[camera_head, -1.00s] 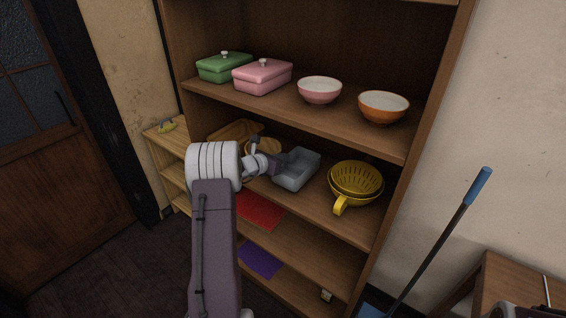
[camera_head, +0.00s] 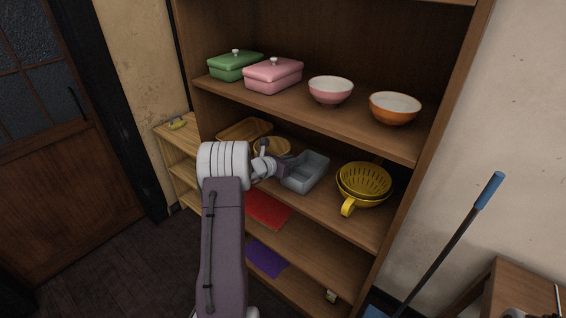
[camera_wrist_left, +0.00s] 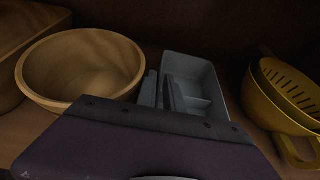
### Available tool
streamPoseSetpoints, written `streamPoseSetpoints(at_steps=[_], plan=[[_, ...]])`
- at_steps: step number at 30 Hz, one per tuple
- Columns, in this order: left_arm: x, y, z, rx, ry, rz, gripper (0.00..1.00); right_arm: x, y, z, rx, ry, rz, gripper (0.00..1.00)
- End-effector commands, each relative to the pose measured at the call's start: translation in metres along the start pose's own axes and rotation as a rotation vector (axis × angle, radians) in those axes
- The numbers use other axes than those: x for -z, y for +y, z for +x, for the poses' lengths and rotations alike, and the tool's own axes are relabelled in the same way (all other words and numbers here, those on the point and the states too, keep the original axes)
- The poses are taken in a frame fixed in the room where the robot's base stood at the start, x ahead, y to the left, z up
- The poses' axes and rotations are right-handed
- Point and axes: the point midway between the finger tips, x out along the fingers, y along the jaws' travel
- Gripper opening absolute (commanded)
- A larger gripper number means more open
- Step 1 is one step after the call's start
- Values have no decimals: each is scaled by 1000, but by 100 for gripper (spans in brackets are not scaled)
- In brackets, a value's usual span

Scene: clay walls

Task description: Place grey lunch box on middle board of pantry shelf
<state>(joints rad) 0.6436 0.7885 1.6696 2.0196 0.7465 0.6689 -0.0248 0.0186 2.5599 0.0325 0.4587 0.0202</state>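The grey lunch box (camera_head: 314,172), an open tray with dividers, is at the middle board (camera_head: 335,211) of the pantry shelf, between a wooden bowl and yellow colanders. It also shows in the left wrist view (camera_wrist_left: 203,76). My left gripper (camera_head: 284,169) is at the box's left side. In the left wrist view its fingers (camera_wrist_left: 161,92) stand close together with the box's left wall between them, and look shut on it. The box's underside is hidden, so I cannot tell whether it bears fully on the board.
Yellow colanders (camera_head: 364,183) stand right of the box; a wooden bowl (camera_wrist_left: 84,62) and wooden tray (camera_head: 238,130) are left. The upper board holds green (camera_head: 236,67) and pink (camera_head: 273,77) dishes and two bowls. A blue-handled pole (camera_head: 460,235) leans at right.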

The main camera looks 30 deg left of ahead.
Motion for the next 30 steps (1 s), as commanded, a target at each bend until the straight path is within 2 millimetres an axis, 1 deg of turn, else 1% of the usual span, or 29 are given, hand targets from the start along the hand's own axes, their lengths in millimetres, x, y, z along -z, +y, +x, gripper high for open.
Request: streamPoseSetpoints(at_steps=[12,16,18,21,28,29,30], plan=[[0,1,-83,-5,-1,-1,12,0,0,3,0,-1,0,24],[0,1,-103,-4,-1,0,12,0,0,2,0,-1,0,24],[0,1,-110,-2,-1,0,12,0,0,2,0,-1,0,24],[0,0,-115,-2,-1,0,12,0,0,2,0,-1,0,24],[1,0,-115,0,0,1,12,0,0,2,0,-1,0,24],[1,-3,-114,7,4,8,12,0,0,2,0,-1,0,24],[3,-13,-113,30,20,35,12,0,0,2,0,-1,0,24]])
